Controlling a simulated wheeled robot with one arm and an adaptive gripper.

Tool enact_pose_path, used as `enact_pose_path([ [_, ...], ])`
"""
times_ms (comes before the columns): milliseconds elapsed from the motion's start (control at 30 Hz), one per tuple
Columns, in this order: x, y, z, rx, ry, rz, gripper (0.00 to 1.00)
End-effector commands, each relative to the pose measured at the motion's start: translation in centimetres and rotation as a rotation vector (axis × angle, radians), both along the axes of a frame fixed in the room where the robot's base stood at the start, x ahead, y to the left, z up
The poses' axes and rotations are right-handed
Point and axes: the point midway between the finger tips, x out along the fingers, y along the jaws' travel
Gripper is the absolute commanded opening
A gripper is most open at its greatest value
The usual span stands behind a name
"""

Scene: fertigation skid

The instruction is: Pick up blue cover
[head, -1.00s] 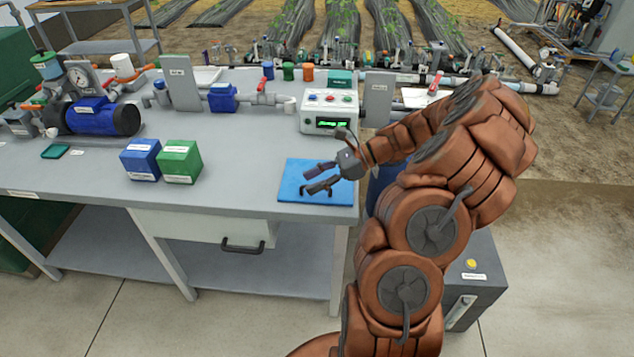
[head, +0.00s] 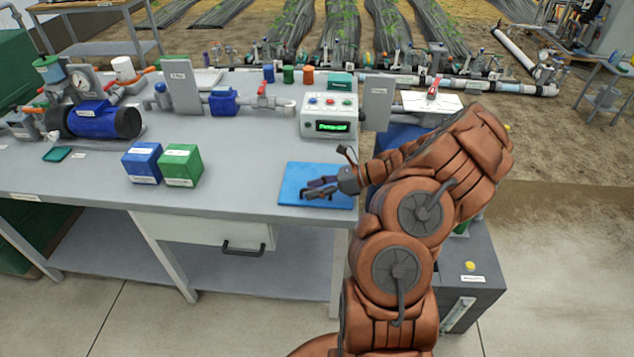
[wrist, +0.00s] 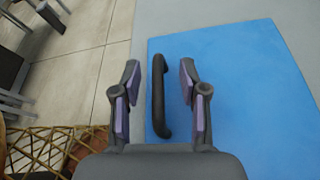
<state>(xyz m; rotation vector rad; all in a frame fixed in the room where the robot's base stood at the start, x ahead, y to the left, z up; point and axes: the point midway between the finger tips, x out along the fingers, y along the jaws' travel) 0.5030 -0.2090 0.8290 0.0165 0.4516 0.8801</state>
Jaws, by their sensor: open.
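The blue cover (head: 293,178) is a flat blue panel lying on the grey bench near its front right corner. In the wrist view, the cover (wrist: 235,90) fills much of the right side, and a black bar handle (wrist: 158,97) stands along its left part. My gripper (head: 312,190) is over the cover in the head view and hides part of it. In the wrist view, my gripper (wrist: 160,75) is open, with one finger on each side of the handle. Neither finger visibly presses on the handle.
A green box (head: 181,165) and a blue box (head: 141,161) stand left of the cover. A white control box (head: 328,115) with a green display stands behind it. The bench edge (head: 200,209) runs close in front. The bench between boxes and cover is clear.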

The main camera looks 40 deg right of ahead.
Motion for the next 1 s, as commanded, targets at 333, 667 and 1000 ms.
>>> enact_pose_path([
  [333, 0.77, 1.07, -0.54, -0.002, -0.001, 0.000, 0.43],
  [667, 0.76, 1.10, -0.53, -0.002, -0.001, 0.001, 0.16],
  [1000, 0.75, 1.09, -0.52, -0.002, -0.001, 0.001, 0.00],
])
